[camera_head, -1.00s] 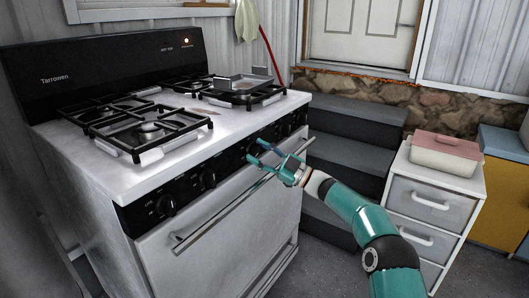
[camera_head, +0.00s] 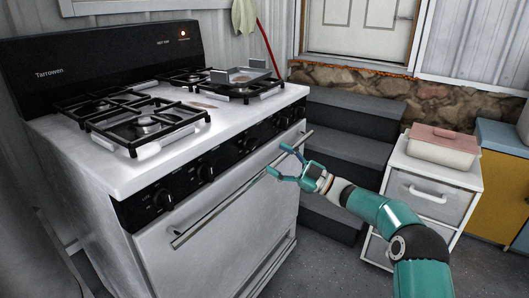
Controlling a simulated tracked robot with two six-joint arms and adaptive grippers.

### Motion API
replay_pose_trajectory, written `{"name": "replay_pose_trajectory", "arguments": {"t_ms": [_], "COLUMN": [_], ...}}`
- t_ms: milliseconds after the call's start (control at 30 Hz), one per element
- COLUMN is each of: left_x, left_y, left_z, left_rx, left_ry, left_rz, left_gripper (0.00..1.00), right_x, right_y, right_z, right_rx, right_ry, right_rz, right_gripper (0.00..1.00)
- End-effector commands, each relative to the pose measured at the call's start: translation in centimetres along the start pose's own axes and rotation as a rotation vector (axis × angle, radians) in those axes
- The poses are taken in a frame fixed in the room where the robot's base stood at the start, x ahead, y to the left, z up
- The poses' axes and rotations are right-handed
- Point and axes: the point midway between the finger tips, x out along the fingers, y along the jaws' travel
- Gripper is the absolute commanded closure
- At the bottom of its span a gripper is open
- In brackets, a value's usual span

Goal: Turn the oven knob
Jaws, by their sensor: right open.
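The white oven (camera_head: 225,215) stands at the left with a black strip of dark round knobs along its front edge. One knob (camera_head: 163,200) is near the strip's left end, another knob (camera_head: 205,173) is right of it, and a third knob (camera_head: 249,144) is further right. More knobs sit at the strip's right end. My right gripper (camera_head: 281,162) is open and empty. It is in front of the oven door, below the right part of the knob strip, with its fingers pointing left. It appears apart from the knobs. My left gripper is not in view.
A long door handle (camera_head: 240,190) runs below the knobs, close to my right gripper. Black burner grates (camera_head: 145,122) are on the stovetop. Dark steps (camera_head: 345,150) stand right of the oven. A white drawer cabinet (camera_head: 435,190) holds a lidded dish (camera_head: 442,148).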

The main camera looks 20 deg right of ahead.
Motion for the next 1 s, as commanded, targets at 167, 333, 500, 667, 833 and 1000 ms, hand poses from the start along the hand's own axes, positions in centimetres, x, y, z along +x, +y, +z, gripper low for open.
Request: {"name": "replay_pose_trajectory", "arguments": {"t_ms": [167, 333, 500, 667, 833, 1000], "left_x": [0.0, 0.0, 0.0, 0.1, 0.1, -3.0], "left_y": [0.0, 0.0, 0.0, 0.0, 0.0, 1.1], "left_z": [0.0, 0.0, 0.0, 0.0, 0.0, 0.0], "left_rx": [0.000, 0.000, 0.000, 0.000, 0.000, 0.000], "left_ry": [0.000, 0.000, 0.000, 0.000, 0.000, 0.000], "left_rz": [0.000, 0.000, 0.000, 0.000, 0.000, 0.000], "left_gripper": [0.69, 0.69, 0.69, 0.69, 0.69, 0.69], "right_x": [-3.2, -4.6, -4.8, -4.8, -5.0, -6.1], "right_y": [0.0, -0.1, -0.1, -0.1, -1.1, -2.3], "right_z": [0.1, 0.1, 0.1, 0.1, 2.4, 1.5], "right_rx": [0.001, 0.001, 0.000, 0.000, 0.042, 0.142], "right_ry": [-0.002, -0.001, -0.001, -0.001, -0.079, -0.248], "right_rz": [0.001, -0.001, -0.001, -0.001, 0.006, 0.008], "right_gripper": [0.29, 0.29, 0.29, 0.29, 0.29, 0.29]}}
